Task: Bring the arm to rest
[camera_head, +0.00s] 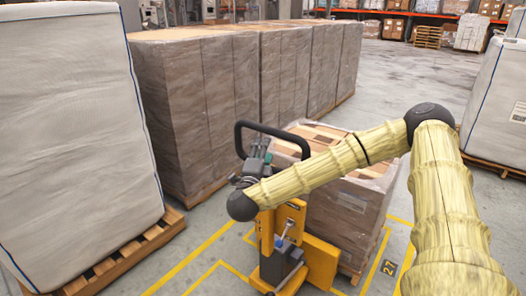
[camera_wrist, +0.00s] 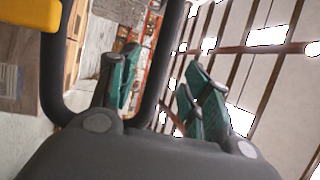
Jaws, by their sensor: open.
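My arm, clad in yellow bamboo-like sleeves, reaches up from the lower right to a dark elbow, then down left to a dark wrist joint in the head view. In the head view my gripper (camera_head: 256,158) is small and partly hidden, close to the black loop handle (camera_head: 272,127) of a yellow pallet truck (camera_head: 322,262). The handle (camera_wrist: 52,75) also passes close by the fingers in the wrist view; I cannot tell whether they touch.
A wrapped carton load (camera_head: 345,205) stands behind the truck. A white covered pallet load (camera_head: 70,120) is at left, a row of wrapped stacks (camera_head: 195,95) behind it, and another white load (camera_head: 503,110) at right. Open floor (camera_head: 400,75) lies at the back.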

